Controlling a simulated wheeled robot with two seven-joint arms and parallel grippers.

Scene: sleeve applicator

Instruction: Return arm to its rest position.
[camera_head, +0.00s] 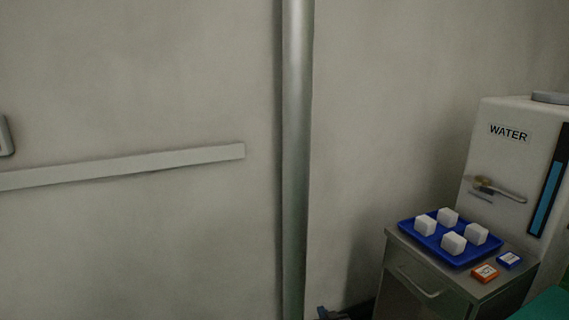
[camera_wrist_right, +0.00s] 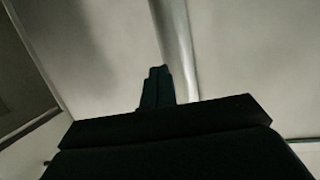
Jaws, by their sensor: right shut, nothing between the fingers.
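My right gripper (camera_head: 330,314) just shows as a small dark shape at the bottom edge of the head view, in front of the wall and left of the cabinet. In the right wrist view its dark fingers (camera_wrist_right: 157,86) stand together, shut with nothing between them, against a pale wall and a vertical pipe. Most of the right arm is out of the head view. My left gripper is not in view.
A grey metal cabinet (camera_head: 428,291) at the lower right bears a blue tray (camera_head: 447,256) with several white cubes. An orange box (camera_head: 485,273) and a blue box (camera_head: 509,260) lie beside the tray. A white water dispenser (camera_head: 500,160) stands behind. A vertical pipe (camera_head: 297,150) runs along the wall.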

